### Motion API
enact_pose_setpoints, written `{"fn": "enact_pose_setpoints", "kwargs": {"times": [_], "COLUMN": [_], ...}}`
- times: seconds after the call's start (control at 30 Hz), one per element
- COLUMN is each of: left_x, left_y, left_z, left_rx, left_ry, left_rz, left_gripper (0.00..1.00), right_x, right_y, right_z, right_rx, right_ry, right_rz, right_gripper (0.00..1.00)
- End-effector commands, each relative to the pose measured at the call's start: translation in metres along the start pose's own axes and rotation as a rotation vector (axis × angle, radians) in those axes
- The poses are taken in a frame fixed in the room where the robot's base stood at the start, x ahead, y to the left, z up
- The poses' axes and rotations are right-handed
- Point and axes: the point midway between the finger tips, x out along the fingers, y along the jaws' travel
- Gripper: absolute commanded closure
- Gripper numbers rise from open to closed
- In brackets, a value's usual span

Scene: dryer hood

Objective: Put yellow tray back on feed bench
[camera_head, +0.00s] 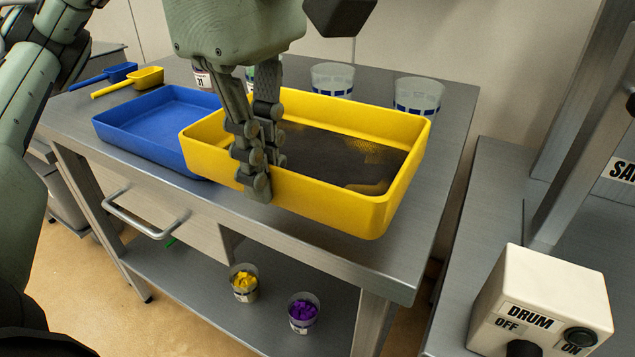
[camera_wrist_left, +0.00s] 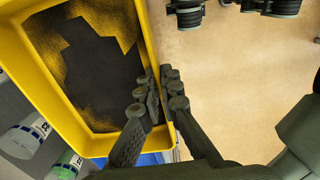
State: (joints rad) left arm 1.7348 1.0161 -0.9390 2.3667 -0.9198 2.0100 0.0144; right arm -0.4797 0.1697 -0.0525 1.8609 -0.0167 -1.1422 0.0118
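The yellow tray (camera_head: 330,207) is over the right part of the grey metal bench (camera_head: 300,242), close to its front edge. Dark grainy material covers most of its floor. I cannot tell whether the tray rests on the bench or is slightly raised. My left gripper (camera_head: 258,170) reaches down from above and is shut on the tray's front wall, fingers on both sides of it. The left wrist view also shows the fingers (camera_wrist_left: 160,98) around the rim of the yellow tray (camera_wrist_left: 38,70). My right gripper is not in view.
A blue tray (camera_head: 150,125) sits close left of the yellow one. Blue (camera_head: 118,72) and yellow (camera_head: 140,79) scoops lie behind it. Clear cups (camera_head: 332,78) (camera_head: 418,96) stand at the back. Cups of yellow (camera_head: 244,283) and purple (camera_head: 303,312) pieces stand on the lower shelf. A drum switch box (camera_head: 540,300) is at right.

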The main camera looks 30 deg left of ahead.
Motion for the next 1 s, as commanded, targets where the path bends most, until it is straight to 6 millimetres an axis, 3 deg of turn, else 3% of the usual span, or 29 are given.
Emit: {"fn": "enact_pose_setpoints", "kwargs": {"times": [0.2,0.4,0.57,0.73,1.0], "left_x": [0.033,0.048,0.062,0.086,0.090], "left_y": [0.050,0.077,0.081,0.080,0.081], "left_z": [-0.006,-0.010,-0.010,-0.010,-0.010], "left_rx": [-0.003,-0.001,0.001,0.001,0.000], "left_ry": [-0.001,-0.001,0.000,0.000,0.000], "left_rz": [-0.005,-0.002,-0.003,-0.002,0.002], "left_gripper": [1.00,1.00,1.00,1.00,1.00], "right_x": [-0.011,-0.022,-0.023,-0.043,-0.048], "right_y": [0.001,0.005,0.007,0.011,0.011], "right_z": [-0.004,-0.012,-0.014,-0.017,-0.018], "right_rx": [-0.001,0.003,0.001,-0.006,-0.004], "right_ry": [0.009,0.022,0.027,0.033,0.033], "right_rz": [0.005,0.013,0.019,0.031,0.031], "right_gripper": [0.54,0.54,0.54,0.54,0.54]}}
